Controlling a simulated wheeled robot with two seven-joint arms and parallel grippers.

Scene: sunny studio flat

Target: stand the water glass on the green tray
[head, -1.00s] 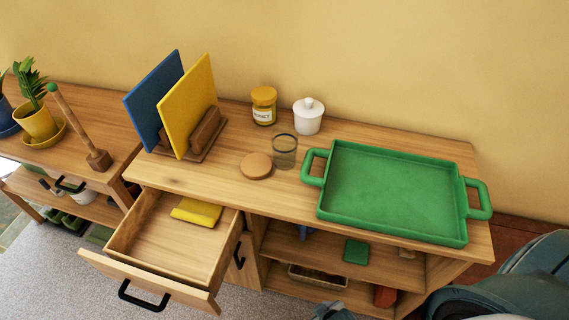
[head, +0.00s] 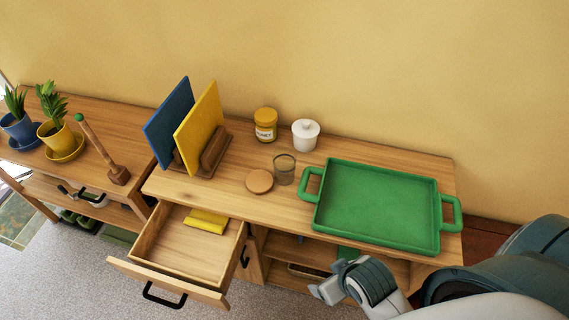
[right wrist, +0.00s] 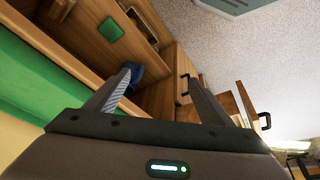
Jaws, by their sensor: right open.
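The water glass (head: 284,170) is a clear, greyish tumbler standing upright on the wooden cabinet top, just left of the green tray. The green tray (head: 378,203) lies flat on the right part of the cabinet top, a handle at each end, and is empty. My right gripper (head: 322,290) is in front of the cabinet, below the tray's front edge and apart from both tray and glass. In the right wrist view its jaws (right wrist: 162,82) are open with nothing held between them. My left gripper is not in view.
A round wooden coaster (head: 259,182) lies beside the glass. A honey jar (head: 265,125) and a white lidded pot (head: 305,135) stand behind. A board rack (head: 208,155) is further left. An open drawer (head: 190,250) juts out at front left, holding a yellow cloth (head: 206,222).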

